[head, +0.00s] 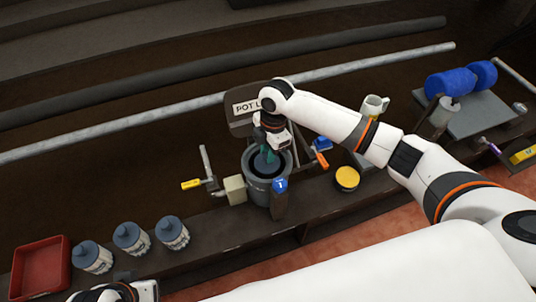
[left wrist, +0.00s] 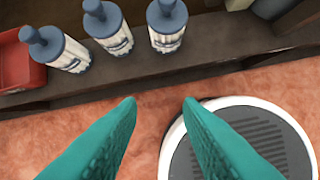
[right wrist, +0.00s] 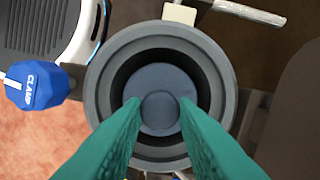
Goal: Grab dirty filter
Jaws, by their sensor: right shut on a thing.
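The dirty filter (right wrist: 160,78) sits inside a round grey housing (right wrist: 103,100). From above I see its blue-grey top and round knob; its body is hidden. My right gripper (right wrist: 160,103) reaches down into the housing (head: 258,192) and is shut on the filter's knob, one green finger on each side. My left gripper (left wrist: 162,100) is open and empty, in front of the bench edge. Three white filters with blue-grey knobbed tops stand upright on the bench: left (head: 94,258), middle (head: 131,239) and right (head: 173,234).
A red tray (head: 40,266) lies at the bench's left end. A blue clamp knob (head: 280,185) is at the housing's front right. A pipe with a yellow-handled valve (head: 192,184) is left of it. A yellow-topped tin (head: 347,178) and a light mug (head: 375,105) are to the right.

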